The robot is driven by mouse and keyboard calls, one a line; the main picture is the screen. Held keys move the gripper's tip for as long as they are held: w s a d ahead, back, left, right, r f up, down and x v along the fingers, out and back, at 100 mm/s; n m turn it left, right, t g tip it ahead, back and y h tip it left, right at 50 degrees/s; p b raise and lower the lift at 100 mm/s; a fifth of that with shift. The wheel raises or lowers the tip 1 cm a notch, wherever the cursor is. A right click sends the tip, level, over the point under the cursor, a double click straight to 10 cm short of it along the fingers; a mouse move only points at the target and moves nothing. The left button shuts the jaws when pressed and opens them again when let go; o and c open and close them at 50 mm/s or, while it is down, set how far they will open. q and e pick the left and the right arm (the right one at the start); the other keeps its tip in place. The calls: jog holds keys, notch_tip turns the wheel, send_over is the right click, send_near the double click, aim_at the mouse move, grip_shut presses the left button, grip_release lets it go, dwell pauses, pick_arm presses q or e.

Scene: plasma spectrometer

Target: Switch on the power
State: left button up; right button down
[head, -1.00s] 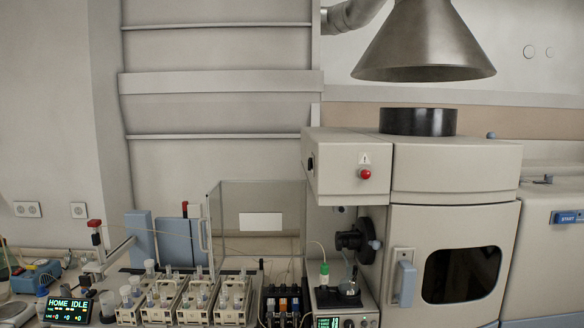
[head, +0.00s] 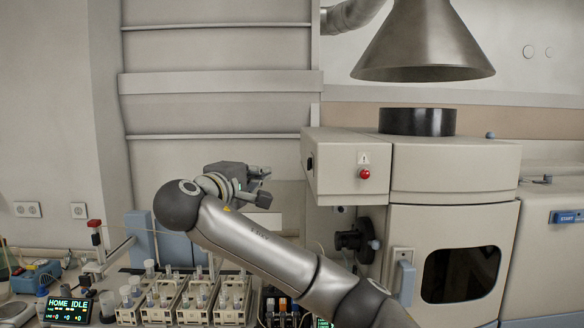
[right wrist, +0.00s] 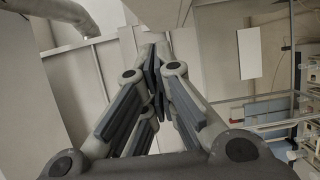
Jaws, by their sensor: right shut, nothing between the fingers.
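The beige spectrometer (head: 455,170) stands at the right. A small black part, perhaps the power switch (head: 310,164), is on the left side of its upper housing. A red button (head: 365,174) under a warning sign is on the front of that housing. My right gripper (head: 264,186) is to the left of the housing, apart from it and a little lower than the black part. In the right wrist view its fingers (right wrist: 157,75) meet at the tips with nothing between them. My left gripper is not in view.
A metal hood (head: 425,45) hangs above the black chimney (head: 417,121). Racks of bottles (head: 190,300) and a display reading HOME IDLE (head: 68,307) stand on the bench below. My right arm hides part of the clear enclosure and bench.

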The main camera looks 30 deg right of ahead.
aim_at(309, 164)
jog(key=w+d+p, duration=0.3)
jog(key=d+p, duration=0.5)
jog(key=d, duration=0.3)
jog(key=shift+w, duration=0.15)
